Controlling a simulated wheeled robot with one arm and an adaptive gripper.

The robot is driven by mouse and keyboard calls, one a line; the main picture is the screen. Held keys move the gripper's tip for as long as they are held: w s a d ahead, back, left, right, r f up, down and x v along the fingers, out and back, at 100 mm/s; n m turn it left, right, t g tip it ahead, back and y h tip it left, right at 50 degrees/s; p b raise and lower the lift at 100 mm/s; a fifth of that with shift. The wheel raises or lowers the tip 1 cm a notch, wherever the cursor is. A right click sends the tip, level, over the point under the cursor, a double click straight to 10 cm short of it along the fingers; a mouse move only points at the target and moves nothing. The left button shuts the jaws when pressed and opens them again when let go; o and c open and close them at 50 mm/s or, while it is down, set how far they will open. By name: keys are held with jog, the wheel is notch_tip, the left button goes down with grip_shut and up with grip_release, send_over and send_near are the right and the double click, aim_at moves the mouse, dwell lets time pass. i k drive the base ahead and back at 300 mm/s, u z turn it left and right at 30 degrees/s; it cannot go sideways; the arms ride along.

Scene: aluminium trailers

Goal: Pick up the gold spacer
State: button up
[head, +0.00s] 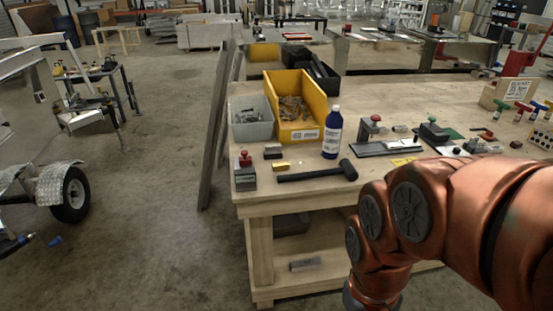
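A small gold block, which looks like the gold spacer (281,166), lies flat on the wooden workbench (250,198) near its left front corner. My copper-coloured arm fills the lower right of the head view, in front of the bench. My gripper is out of view below the frame.
A black mallet (318,172) lies close to the right. A red-knobbed fixture (245,172) stands left. Behind are a grey bin (252,130), a yellow bin (313,136) and a blue bottle (333,132). Planks (214,130) lean by the bench's left end.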

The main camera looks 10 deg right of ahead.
aim_at(279, 167)
jog(key=u, duration=2.1)
jog(key=i, duration=1.65)
jog(key=z, duration=2.5)
